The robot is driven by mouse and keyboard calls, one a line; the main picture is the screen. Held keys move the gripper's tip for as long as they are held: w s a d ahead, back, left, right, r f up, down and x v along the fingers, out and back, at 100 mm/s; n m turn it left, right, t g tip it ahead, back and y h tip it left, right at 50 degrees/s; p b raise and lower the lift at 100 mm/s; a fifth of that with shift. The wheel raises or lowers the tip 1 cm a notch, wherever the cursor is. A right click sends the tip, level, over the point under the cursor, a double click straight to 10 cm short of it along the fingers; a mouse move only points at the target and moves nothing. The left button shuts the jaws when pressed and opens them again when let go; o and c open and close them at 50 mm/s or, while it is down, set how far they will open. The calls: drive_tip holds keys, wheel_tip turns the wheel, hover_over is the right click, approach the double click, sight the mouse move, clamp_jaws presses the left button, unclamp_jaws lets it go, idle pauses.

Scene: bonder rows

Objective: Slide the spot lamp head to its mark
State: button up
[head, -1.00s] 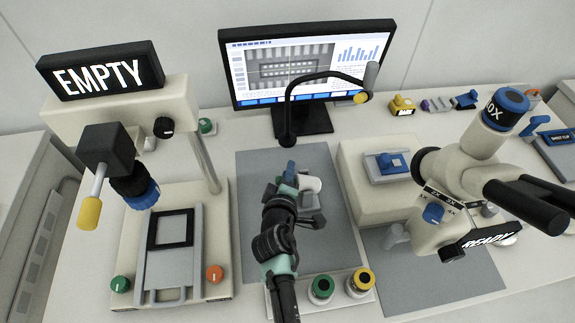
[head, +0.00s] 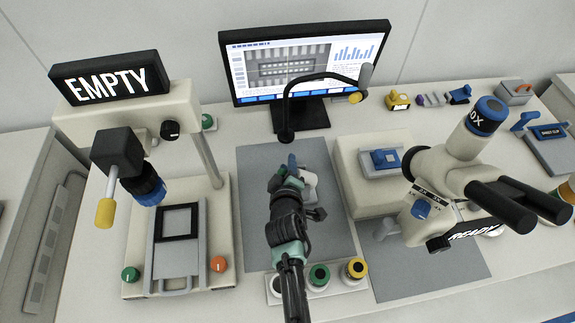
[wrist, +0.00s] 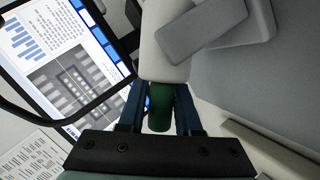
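The spot lamp head (head: 366,76) appears to be the grey cylinder with a yellow end at the tip of the arched black lamp arm (head: 320,75), in front of the monitor. My gripper (head: 292,163) is low over the grey mat, near the lamp's foot and well apart from the head. In the wrist view my gripper's blue fingers (wrist: 161,110) close on both sides of a dark green cylinder (wrist: 160,108). A pale block with a grey part (wrist: 165,45) lies just beyond it; whether they are joined is unclear. No mark for the lamp can be made out.
The monitor (head: 300,62) stands behind the lamp. A machine with an EMPTY sign (head: 110,80) is at left, a microscope (head: 465,145) at right. A beige block with a blue part (head: 385,160) borders the mat (head: 265,158). Ringed jars (head: 319,277) stand in front.

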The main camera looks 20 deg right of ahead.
drive_tip(key=shift+o, duration=1.4)
drive_tip(key=v, duration=1.3)
